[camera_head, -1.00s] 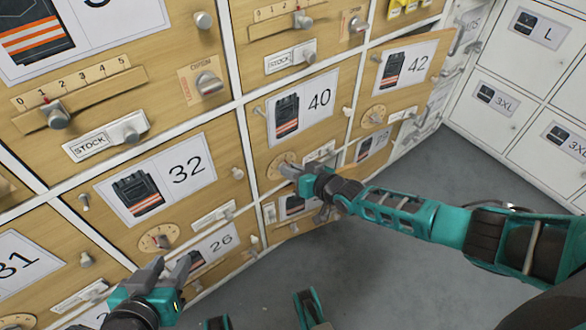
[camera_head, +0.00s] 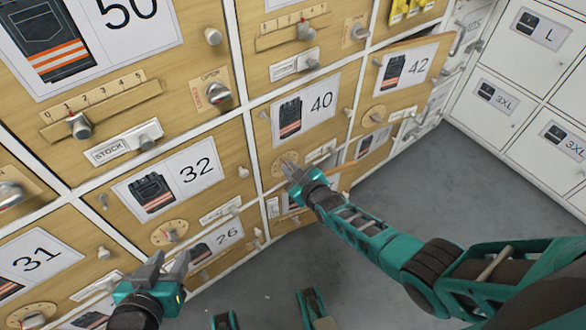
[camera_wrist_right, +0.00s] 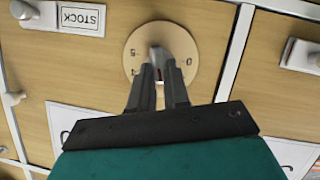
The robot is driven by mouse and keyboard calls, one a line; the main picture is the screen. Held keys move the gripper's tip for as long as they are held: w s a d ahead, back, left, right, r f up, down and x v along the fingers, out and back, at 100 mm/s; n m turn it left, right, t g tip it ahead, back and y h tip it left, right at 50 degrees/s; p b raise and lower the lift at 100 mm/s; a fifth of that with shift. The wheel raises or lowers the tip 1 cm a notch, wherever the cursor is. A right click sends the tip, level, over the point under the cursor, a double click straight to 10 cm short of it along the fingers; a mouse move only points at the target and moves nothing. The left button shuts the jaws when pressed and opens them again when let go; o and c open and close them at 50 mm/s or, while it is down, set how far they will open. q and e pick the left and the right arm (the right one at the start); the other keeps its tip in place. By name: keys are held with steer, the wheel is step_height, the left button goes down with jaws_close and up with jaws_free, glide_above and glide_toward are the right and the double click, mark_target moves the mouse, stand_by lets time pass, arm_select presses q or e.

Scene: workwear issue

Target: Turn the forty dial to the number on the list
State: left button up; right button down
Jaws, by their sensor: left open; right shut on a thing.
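The locker door marked 40 (camera_head: 318,102) has a round tan dial at its lower left, partly hidden by my right gripper in the head view. My right gripper (camera_head: 292,168) is at this dial. In the right wrist view, the dial (camera_wrist_right: 190,40) shows the figures 0, 5 and 4 around its edge, and my right gripper (camera_wrist_right: 160,75) is shut on the dial's knob (camera_wrist_right: 158,54). The fingers hide part of the dial. My left gripper (camera_head: 172,262) is open and empty, low in front of the doors marked 32 and 26. No list shows in these frames.
The door marked 42 (camera_head: 418,68) stands slightly ajar beside door 40. Door 32 (camera_head: 196,170) has its own dial (camera_head: 170,235). A stock slider (camera_wrist_right: 40,14) lies beside the held dial. White lockers (camera_head: 525,80) stand at the right. Grey floor (camera_head: 400,190) is free below.

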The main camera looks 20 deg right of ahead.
stand_by(0.5)
steer(key=c, duration=1.1)
jaws_free()
steer(key=shift+s, duration=0.1)
steer(key=shift+s+r+p, duration=0.2)
steer(key=shift+s+p, duration=0.05)
steer(key=shift+p, duration=0.1)
steer(key=p+v, duration=0.6)
steer(key=v, duration=0.6)
steer(key=shift+s, duration=0.1)
